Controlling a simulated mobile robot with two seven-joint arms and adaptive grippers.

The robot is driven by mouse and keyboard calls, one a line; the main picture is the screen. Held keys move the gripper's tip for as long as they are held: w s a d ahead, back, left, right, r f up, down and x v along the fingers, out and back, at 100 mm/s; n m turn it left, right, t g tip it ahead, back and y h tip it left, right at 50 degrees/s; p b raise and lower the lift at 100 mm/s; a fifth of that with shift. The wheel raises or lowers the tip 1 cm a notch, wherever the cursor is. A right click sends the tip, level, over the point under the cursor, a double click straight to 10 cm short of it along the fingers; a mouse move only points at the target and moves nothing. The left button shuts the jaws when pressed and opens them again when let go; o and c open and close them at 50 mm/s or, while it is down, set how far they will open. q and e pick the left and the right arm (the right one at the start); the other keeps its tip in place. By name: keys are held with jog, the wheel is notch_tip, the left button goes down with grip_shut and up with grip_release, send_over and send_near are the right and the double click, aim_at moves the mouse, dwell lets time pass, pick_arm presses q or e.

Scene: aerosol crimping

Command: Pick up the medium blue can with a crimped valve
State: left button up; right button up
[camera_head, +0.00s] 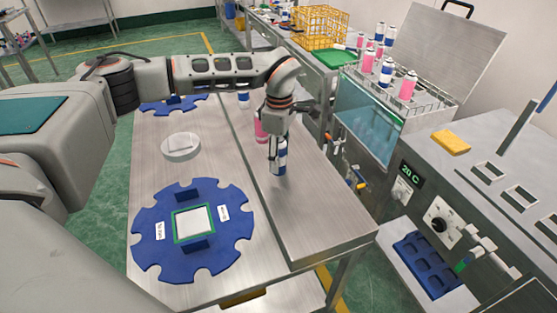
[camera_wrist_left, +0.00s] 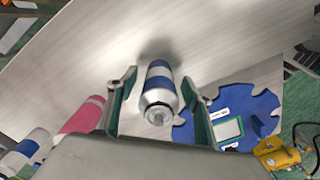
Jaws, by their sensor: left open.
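The blue can (camera_head: 283,158), blue with white bands and a silver top, stands upright on the raised steel strip of the table. In the left wrist view the blue can (camera_wrist_left: 159,90) shows its silver shoulder and valve between the fingers. My left gripper (camera_head: 276,160) points down over it, its fingers on either side. In the left wrist view the left gripper (camera_wrist_left: 158,108) is open, with gaps between its pads and the can. The gripper partly hides the can in the head view. My right gripper is not in view.
A pink can (camera_head: 261,127) stands close behind the gripper; another blue-and-white can (camera_head: 243,100) is farther back. A blue notched disc (camera_head: 150,245) and a round white dish (camera_head: 181,147) lie to the left. A water bath (camera_head: 365,125) with racked cans is at right.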

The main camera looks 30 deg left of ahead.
pick_arm(q)
jog(key=shift+f, duration=0.95)
jog(key=c, duration=1.2)
jog(key=shift+r, duration=0.1)
notch_tip(320, 180, up, 20)
jog(key=shift+f+p, duration=0.1)
jog(key=shift+p, duration=0.35)
